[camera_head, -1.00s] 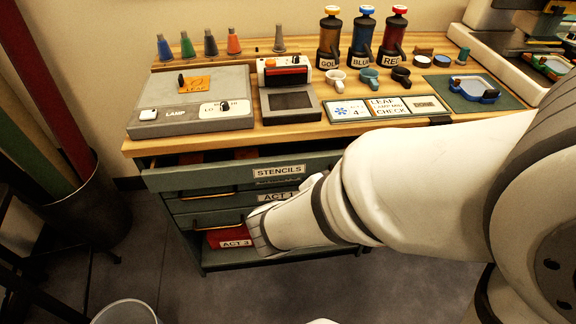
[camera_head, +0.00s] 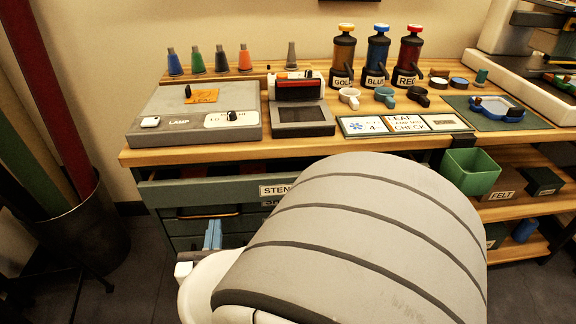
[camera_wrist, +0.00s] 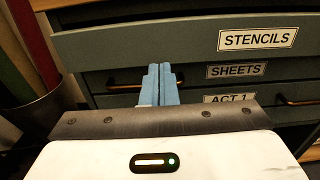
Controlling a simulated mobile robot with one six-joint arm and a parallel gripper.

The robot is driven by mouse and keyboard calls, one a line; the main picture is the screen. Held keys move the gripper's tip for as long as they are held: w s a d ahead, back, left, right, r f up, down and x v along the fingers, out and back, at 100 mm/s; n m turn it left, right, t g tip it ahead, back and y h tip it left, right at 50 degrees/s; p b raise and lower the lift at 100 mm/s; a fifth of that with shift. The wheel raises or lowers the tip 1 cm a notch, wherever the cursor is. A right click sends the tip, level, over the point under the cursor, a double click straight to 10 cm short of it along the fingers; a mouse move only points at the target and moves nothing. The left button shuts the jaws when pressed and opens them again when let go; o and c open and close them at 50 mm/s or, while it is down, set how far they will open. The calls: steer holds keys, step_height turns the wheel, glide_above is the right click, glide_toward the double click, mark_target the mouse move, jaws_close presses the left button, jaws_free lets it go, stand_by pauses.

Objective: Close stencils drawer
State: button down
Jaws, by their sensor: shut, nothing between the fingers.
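The stencils drawer (camera_head: 215,194) is a grey-green drawer under the left part of the worktop, labelled STENCILS. It stands out past the drawers below it, and a dark gap shows above its front in the head view. In the wrist view its front (camera_wrist: 150,42) spans the top, with the label at right. My gripper (camera_head: 213,235) has blue fingers pressed together, with nothing between them. In the wrist view the fingers (camera_wrist: 159,85) point up toward the drawer front's lower edge, before the SHEETS drawer (camera_wrist: 120,82). I cannot tell whether they touch anything.
Below is an ACT 1 drawer (camera_wrist: 232,98). A bin of rolls (camera_head: 75,240) stands on the floor at left. The worktop carries a lamp box (camera_head: 165,125), bottles and small cups. At right are shelves with a green bin (camera_head: 470,172). My arm hides much of the drawer stack.

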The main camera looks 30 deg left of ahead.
mark_target(220, 193)
steer(key=b+x, duration=0.1)
steer(key=x, duration=0.6)
steer(key=shift+w+a+b, duration=0.15)
steer(key=shift+w+b, duration=0.2)
steer(key=shift+b, duration=0.05)
steer(key=x, duration=0.4)
steer(key=shift+w, duration=0.2)
steer(key=shift+w+a+r, duration=0.15)
steer(key=shift+r, duration=0.15)
steer(key=shift+s+f, duration=0.15)
steer(key=shift+s, duration=0.05)
steer(key=p+v, duration=0.1)
steer(key=v, duration=1.3)
steer(key=shift+f+p, duration=0.15)
steer(key=shift+p, duration=0.25)
